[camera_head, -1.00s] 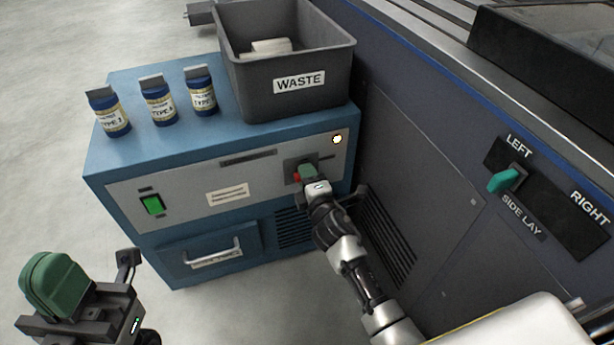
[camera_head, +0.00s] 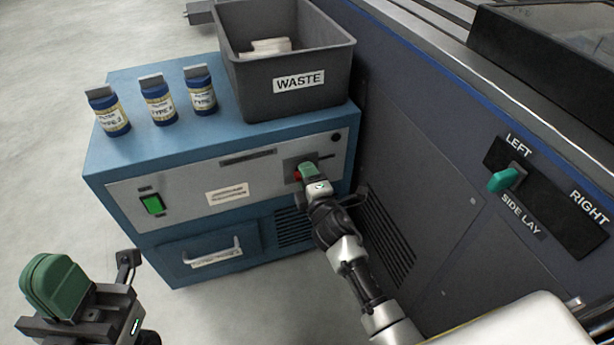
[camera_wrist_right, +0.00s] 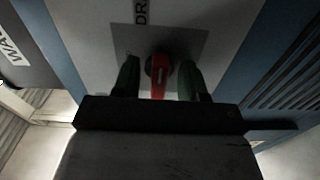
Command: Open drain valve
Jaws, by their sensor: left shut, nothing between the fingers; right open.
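The drain valve's red handle (camera_wrist_right: 158,78) is on a grey plate on the front of the blue cabinet (camera_head: 130,160). In the right wrist view it points along the fingers and lies between them, with a visible gap on the right side. In the head view only a bit of red (camera_head: 297,175) shows beside my right gripper (camera_head: 309,171). My right gripper is open around the handle, with one green finger on each side. My left gripper (camera_head: 57,285) is shut and empty at the lower left, away from the cabinet.
A grey WASTE bin (camera_head: 295,90) and several blue bottles (camera_head: 158,103) stand on the cabinet. A green switch (camera_head: 153,204) and a drawer handle (camera_head: 213,256) are on its front. A dark machine with a teal side-lay lever (camera_head: 504,180) stands to the right. Floor at left is clear.

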